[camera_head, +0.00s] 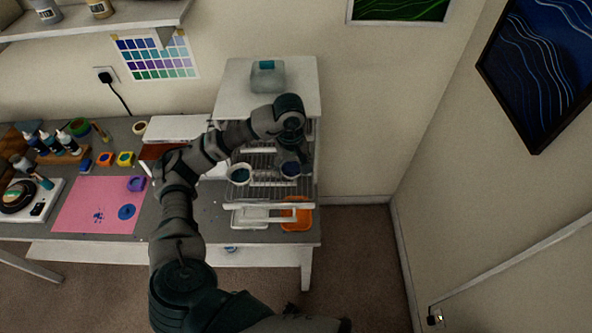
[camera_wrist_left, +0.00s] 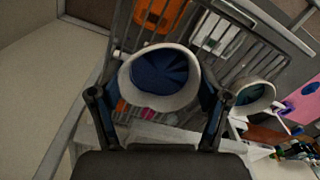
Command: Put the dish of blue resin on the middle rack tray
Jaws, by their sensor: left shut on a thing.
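The dish of blue resin (camera_head: 290,170) is a white round cup with dark blue inside, at the right part of the wire rack in the head view. My left gripper (camera_head: 291,158) reaches over it from above. In the left wrist view my left gripper (camera_wrist_left: 158,100) has its fingers shut on both sides of the blue resin dish (camera_wrist_left: 160,75). The wire rack tray (camera_head: 268,194) lies below the dish; I cannot tell whether the dish touches it. My right gripper is not in view.
A second white dish with teal resin (camera_head: 239,174) stands left of the held dish on the rack; it also shows in the left wrist view (camera_wrist_left: 252,96). An orange container (camera_head: 297,217) sits low under the rack. The white rack top (camera_head: 234,91) is above, carrying a clear container (camera_head: 268,79).

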